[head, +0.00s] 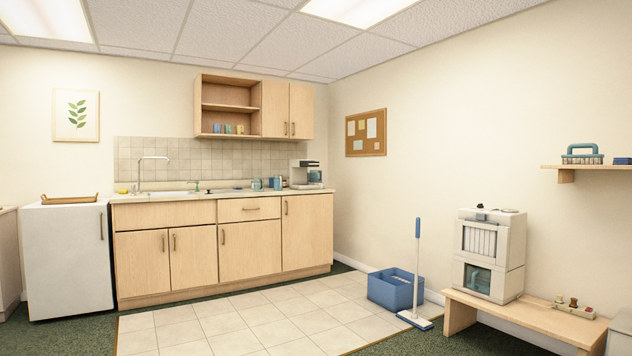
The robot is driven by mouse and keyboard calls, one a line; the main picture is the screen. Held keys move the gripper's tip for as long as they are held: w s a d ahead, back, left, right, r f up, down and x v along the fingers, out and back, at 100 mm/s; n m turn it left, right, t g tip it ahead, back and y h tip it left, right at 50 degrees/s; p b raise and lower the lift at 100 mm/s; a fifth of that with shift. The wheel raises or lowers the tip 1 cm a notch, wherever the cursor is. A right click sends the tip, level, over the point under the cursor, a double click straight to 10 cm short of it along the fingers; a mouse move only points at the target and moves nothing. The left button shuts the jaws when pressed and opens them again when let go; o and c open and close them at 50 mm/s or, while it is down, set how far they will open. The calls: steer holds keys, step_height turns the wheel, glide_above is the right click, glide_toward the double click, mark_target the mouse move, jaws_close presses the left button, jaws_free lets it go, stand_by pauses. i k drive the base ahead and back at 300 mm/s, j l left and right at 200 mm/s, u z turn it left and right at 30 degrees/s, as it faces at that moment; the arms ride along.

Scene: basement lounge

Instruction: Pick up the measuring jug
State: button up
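I cannot make out a measuring jug for certain. A teal, see-through-looking item (479,279) sits inside the lower opening of a white two-level unit (513,256) on the low wooden bench; it is too small to tell if it is a jug. Small blue and teal vessels (276,183) stand on the kitchen counter (150,198), left of a coffee maker (306,174). Several small coloured cups (228,129) stand on the open wall shelf. My gripper is not in view.
A blue bin (396,289) and an upright mop (417,270) stand on the tiled floor before the low bench (540,318). A white fridge (66,262) is at left. A wall shelf (600,168) holds a teal-handled caddy (582,155). The tiles (240,320) are mostly clear.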

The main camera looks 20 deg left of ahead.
mark_target(278, 179)
steer(key=i+j+u, duration=0.4)
steer(key=i, duration=0.75)
steer(key=i+j+u, duration=0.1)
steer(key=i+u, duration=0.3)
steer(key=i, duration=3.4)
